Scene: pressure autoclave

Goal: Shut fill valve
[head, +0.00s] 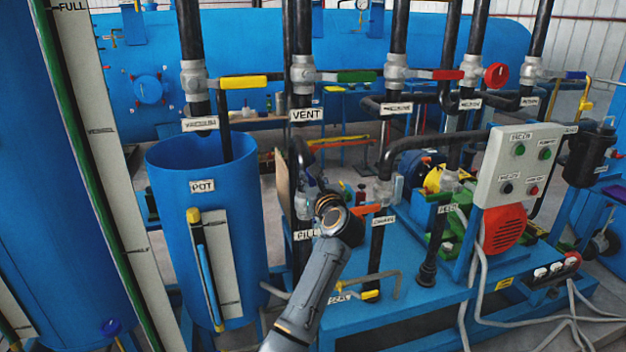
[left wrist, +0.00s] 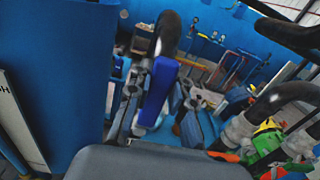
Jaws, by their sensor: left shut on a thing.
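The fill valve stands on the dark pipe by the FILL label (head: 306,235), in the middle of the head view. Its body is mostly hidden behind my left arm and wrist. A blue handle (left wrist: 157,92) shows in the left wrist view, below a curved black pipe (left wrist: 168,34). My left gripper (left wrist: 155,98) has a grey finger on each side of this handle and is shut on it. In the head view the gripper (head: 312,186) is partly hidden by my wrist. How far the handle is turned is hard to tell. My right gripper is in neither view.
The blue POT tank (head: 167,240) stands left of the valve. A valve with an orange-red handle (head: 366,209) is close on the right. The VENT label (head: 306,115) hangs above. A control box (head: 522,165) and pump skid are at right.

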